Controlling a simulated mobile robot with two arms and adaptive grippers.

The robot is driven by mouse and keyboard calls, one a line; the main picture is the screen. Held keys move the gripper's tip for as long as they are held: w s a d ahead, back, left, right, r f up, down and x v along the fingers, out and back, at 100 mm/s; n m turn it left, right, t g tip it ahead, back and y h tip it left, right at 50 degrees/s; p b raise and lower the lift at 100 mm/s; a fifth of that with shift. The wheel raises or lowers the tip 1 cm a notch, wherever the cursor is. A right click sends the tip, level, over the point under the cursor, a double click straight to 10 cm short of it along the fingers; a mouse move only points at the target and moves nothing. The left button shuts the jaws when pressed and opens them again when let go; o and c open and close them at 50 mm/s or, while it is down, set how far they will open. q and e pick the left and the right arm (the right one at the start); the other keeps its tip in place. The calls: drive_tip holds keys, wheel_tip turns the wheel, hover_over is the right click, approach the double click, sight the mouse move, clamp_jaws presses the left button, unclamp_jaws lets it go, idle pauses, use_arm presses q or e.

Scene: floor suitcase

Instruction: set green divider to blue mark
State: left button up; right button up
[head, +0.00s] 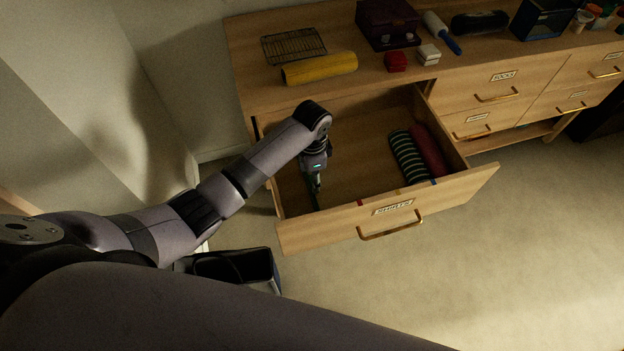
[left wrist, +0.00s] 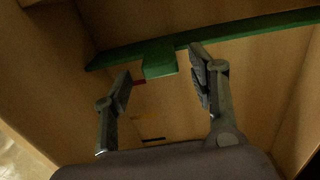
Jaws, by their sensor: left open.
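The green divider (left wrist: 240,33) runs across the drawer in the left wrist view, with a block-like tab (left wrist: 158,62) on its side. In the head view only a thin strip of the divider (head: 314,197) shows at the drawer's left end, partly behind my gripper. My left gripper (head: 316,188) points down into the drawer. Its fingers (left wrist: 161,66) are open on either side of the tab, with no clear grip on it. The blue mark (head: 434,182) is on the drawer front's top edge, right of a red mark (head: 361,203). My right gripper is not in view.
The open drawer (head: 350,222) holds rolled striped cloth (head: 408,157) and dark red cloth (head: 430,150) at its right. Its middle floor is bare. The dresser top above holds a yellow roll (head: 320,68), a wire rack (head: 293,45) and boxes.

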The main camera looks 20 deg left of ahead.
use_arm(q)
wheel_tip(320, 180, down, 2)
drive_tip(key=shift+f, duration=0.6)
clamp_jaws()
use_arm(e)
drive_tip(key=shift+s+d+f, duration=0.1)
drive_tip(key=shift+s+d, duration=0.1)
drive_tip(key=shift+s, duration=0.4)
